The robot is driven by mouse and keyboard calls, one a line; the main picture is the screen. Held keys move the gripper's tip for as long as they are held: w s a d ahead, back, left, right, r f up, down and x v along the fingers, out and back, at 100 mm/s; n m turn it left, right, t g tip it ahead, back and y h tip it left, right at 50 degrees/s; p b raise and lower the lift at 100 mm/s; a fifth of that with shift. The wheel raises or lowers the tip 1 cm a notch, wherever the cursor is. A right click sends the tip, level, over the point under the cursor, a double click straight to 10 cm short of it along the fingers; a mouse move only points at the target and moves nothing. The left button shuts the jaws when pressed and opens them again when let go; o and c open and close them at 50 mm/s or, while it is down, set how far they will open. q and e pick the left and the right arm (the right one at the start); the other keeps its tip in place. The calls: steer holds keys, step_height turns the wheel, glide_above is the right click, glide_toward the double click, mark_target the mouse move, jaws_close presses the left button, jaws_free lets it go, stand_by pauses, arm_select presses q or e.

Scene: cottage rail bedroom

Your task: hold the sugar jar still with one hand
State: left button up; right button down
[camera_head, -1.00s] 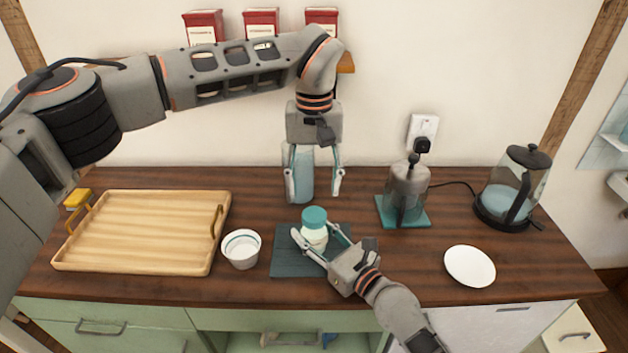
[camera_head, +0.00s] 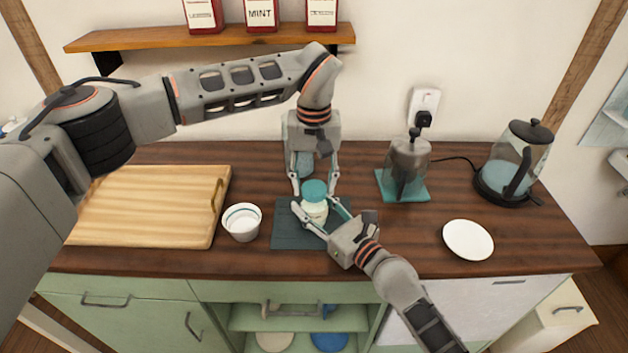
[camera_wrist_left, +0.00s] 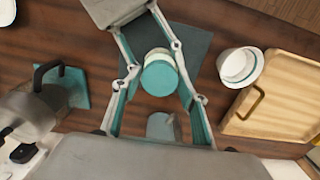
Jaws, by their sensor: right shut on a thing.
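The sugar jar, a small pale jar (camera_head: 315,211) with a teal lid (camera_head: 314,188), stands upright on a dark slate mat (camera_head: 288,234). My right gripper (camera_head: 318,217) is shut on the jar's body from the front right, one finger on each side. My left gripper (camera_head: 314,192) points down just behind and above the lid. Its fingers are apart and nothing is between them that I can see held. In the left wrist view the lid (camera_wrist_left: 160,78) shows from above, between the fingers. Whether the left fingertips touch it is not clear.
A bluish glass container (camera_head: 304,164) stands behind the jar, partly hidden by my left gripper. A white bowl (camera_head: 242,222) and wooden tray (camera_head: 150,205) are on the left.

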arm_select(q)
steer(key=c, duration=0.6)
steer(key=shift+c, duration=0.2)
